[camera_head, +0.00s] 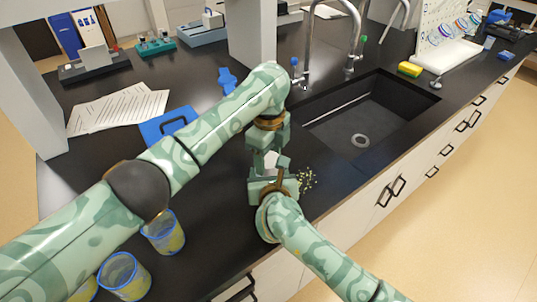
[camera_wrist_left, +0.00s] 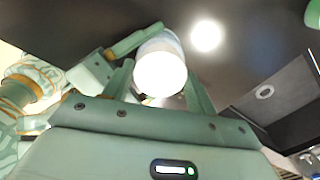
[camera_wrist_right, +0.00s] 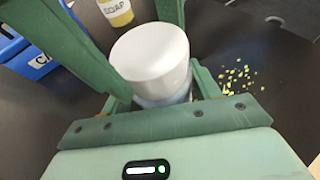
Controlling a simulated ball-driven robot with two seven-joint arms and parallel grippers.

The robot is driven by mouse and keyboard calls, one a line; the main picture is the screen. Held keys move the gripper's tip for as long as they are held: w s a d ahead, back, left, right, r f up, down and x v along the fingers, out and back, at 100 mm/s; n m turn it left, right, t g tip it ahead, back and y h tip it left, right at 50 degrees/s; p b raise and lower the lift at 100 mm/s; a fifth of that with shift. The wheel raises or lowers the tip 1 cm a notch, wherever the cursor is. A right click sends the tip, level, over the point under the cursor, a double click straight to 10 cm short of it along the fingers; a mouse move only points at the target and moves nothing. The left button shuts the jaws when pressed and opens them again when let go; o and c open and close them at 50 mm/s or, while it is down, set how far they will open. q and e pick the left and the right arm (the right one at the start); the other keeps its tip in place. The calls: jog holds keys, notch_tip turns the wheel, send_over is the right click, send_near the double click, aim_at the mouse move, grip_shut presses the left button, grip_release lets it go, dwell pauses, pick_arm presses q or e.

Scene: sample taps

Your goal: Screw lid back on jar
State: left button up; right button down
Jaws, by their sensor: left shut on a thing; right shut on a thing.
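The jar, with its white lid (camera_wrist_right: 152,50), is between my two grippers above the dark bench; in the head view they mostly hide it. In the right wrist view the translucent jar body (camera_wrist_right: 163,98) shows just below the lid. The lid sits at the jar's mouth, but I cannot tell whether its thread is engaged. My left gripper (camera_head: 268,150) comes from above with its fingers either side of the lid, which also shows in the left wrist view (camera_wrist_left: 160,72). My right gripper (camera_head: 272,176) is lower, shut on the jar body.
Yellow-green crumbs (camera_head: 306,180) lie on the bench right of the grippers. The sink (camera_head: 360,130) opens to the right. Blue-rimmed cups (camera_head: 163,235) stand at the front left. A blue case (camera_head: 160,128) and papers (camera_head: 118,110) lie behind my left arm. The front edge is close.

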pick_arm(q)
jog(key=shift+w+a+m, duration=0.1)
jog(key=shift+m, duration=0.7)
jog(key=o, duration=1.1)
jog(key=shift+r, duration=2.3)
